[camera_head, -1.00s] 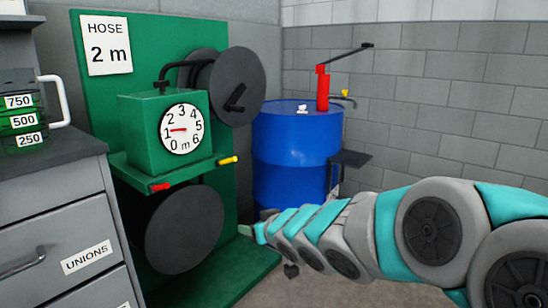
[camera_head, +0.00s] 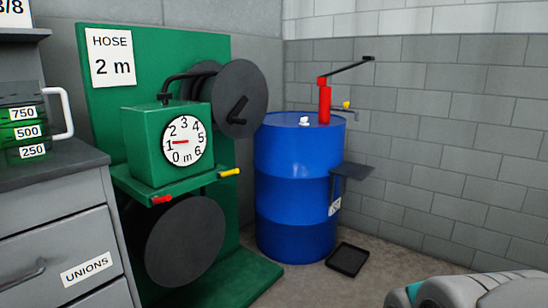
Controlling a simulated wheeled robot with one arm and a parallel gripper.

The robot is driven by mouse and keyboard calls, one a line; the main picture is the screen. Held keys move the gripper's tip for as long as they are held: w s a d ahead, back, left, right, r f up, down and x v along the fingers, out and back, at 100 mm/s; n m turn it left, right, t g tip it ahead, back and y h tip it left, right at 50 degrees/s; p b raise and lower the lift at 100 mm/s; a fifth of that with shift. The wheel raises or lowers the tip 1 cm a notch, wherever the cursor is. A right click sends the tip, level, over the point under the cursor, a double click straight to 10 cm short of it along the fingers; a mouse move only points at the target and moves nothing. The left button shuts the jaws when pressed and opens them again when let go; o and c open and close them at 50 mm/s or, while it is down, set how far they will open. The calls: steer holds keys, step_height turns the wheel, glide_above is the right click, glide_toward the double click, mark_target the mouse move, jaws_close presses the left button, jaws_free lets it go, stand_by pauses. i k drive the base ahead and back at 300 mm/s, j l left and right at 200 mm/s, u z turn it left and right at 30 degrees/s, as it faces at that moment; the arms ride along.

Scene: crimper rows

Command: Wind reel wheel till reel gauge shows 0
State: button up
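The reel gauge (camera_head: 184,142) is a round white dial marked 0 to 6 m on a green box (camera_head: 144,147). Its red needle points left, close to the 1 mark and slightly above it. A dark grey wheel (camera_head: 250,82) with a black crank-like piece on its face is at the upper right of the green panel. A larger dark disc (camera_head: 185,240) is below the shelf. The pictures do not label which is the reel wheel. My gripper is out of view; only part of my arm shows at the bottom right.
A sign reading HOSE 2 m (camera_head: 111,57) is on the green panel. A red and a yellow lever (camera_head: 229,172) project from the shelf. A blue drum (camera_head: 290,165) with a red pump (camera_head: 324,105) stands right, a black tray (camera_head: 348,259) beside it. Drawers (camera_head: 60,240) are at left.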

mark_target(239, 98)
steer(key=i+l+z, duration=0.55)
steer(key=i+z, duration=0.5)
steer(key=i, duration=0.2)
steer(key=i+l, duration=0.1)
steer(key=i, duration=0.35)
steer(key=i+l+u, duration=0.1)
steer(key=i, duration=0.35)
steer(key=i+l, duration=0.15)
steer(key=i, duration=0.3)
steer(key=i+u, duration=0.25)
steer(key=u, duration=0.25)
steer(key=i+l+u, duration=0.2)
steer(key=u, duration=0.3)
steer(key=i+l+u, duration=0.2)
steer(key=u, duration=0.3)
steer(key=i+l+u, duration=0.15)
steer(key=l+u, duration=0.15)
steer(key=u, duration=0.15)
steer(key=i+l+u, duration=0.1)
steer(key=l+u, duration=0.2)
steer(key=u, duration=0.15)
steer(key=i+l+u, duration=0.1)
steer(key=l+u, duration=0.6)
steer(key=u, duration=0.15)
steer(key=l+u, duration=0.45)
steer(key=k+j, duration=0.05)
steer(key=j, duration=0.05)
